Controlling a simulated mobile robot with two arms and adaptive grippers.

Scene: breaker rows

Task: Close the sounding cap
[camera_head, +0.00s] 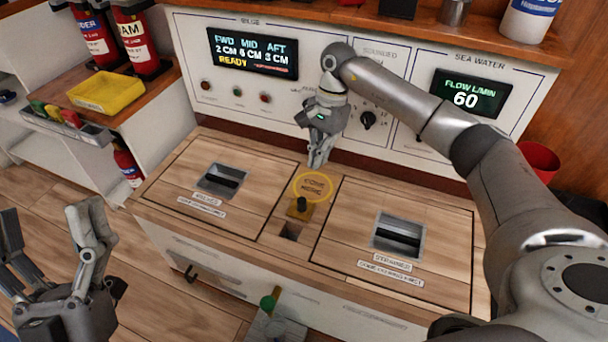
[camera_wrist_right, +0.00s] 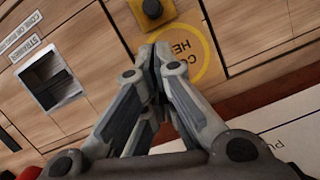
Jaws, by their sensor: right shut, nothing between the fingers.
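A small brass-yellow cap piece with a black knob (camera_head: 301,207) sits on the wooden bench top between two hatches. It also shows at the top edge of the right wrist view (camera_wrist_right: 152,10). A dark square opening (camera_head: 290,232) lies just in front of it. A yellow ring with lettering (camera_head: 313,187) is marked behind it. My right gripper (camera_head: 317,163) is shut and empty, pointing down behind the ring; in the right wrist view its fingertips (camera_wrist_right: 158,50) overlap the ring's edge, apart from the knob. My left gripper (camera_head: 48,212) is open and empty at the lower left.
Hatches with recessed handles lie left (camera_head: 222,181) and right (camera_head: 399,238) of the cap. A panel with displays and knobs (camera_head: 252,54) stands behind. A yellow tray (camera_head: 107,93) and extinguishers are at left.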

